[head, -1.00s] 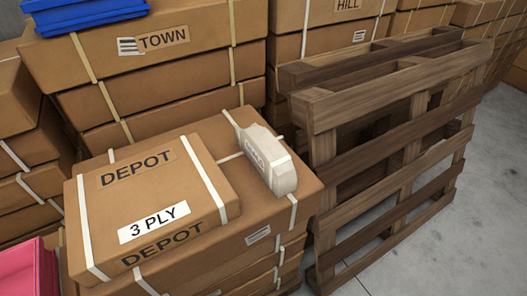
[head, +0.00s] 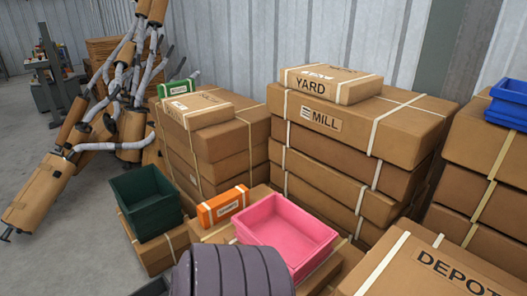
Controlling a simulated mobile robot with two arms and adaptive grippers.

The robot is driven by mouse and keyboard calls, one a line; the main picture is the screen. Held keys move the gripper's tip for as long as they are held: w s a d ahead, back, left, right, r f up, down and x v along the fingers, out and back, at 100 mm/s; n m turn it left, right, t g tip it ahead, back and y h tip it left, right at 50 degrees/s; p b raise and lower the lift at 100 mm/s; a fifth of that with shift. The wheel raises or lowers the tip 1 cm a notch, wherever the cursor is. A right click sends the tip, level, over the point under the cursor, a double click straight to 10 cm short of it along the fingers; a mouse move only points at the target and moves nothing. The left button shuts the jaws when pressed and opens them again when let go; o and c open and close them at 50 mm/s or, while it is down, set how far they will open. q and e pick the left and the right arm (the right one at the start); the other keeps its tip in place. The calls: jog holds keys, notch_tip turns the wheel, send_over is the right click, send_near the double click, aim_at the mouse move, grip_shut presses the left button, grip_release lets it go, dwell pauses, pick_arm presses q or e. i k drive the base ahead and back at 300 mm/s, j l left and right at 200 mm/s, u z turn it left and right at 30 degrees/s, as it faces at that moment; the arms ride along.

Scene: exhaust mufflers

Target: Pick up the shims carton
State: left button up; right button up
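No carton in view can be read clearly as shims. A small orange carton (head: 223,206) with a white label lies on a brown box, between the dark green bin and the pink tray; its print is too small to read. A small green carton (head: 176,88) with a white label sits farther back on the left stack; its print is also unreadable. Neither of my grippers is in the head view.
A pink tray (head: 334,238) and a dark green bin (head: 147,199) stand on boxes. A dark ribbed object (head: 230,272) is at the front. Brown stacks (head: 357,122) fill the right. Mufflers with pipes (head: 122,118) pile at left. Grey floor (head: 50,125) is open at far left.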

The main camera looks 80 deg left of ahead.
aim_at(213, 212)
jog(key=u, duration=2.8)
jog(key=i+j, duration=0.2)
jog(key=i, duration=0.15)
jog(key=i+j+z, duration=0.4)
jog(key=i+j, duration=0.35)
jog(key=i, duration=0.1)
